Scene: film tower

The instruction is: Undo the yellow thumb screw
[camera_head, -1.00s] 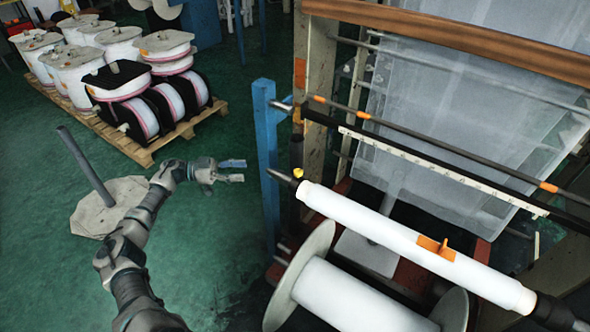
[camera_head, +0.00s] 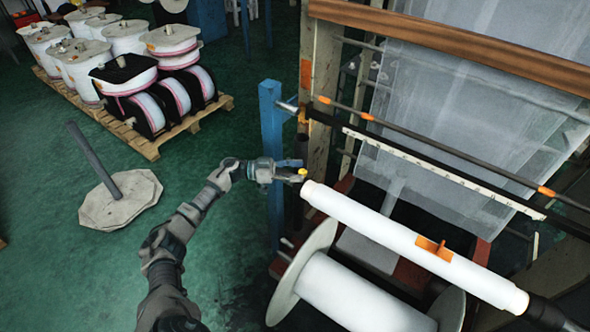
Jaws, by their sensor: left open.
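The yellow thumb screw (camera_head: 303,172) is a small yellow knob at the left end of the white roll's shaft, beside the blue post. My left gripper (camera_head: 293,171) reaches in from the left with its fingertips at the screw. Its jaws are open, one finger on the far side and one on the near side. Whether the fingers touch the screw is too small to tell. My right gripper is not in view.
The blue post (camera_head: 271,150) stands right behind my left wrist. A large white spool (camera_head: 355,297) sits below the roll. A round base with a grey pole (camera_head: 121,200) stands on the green floor at left. Pallets of spools (camera_head: 150,150) are at the back left.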

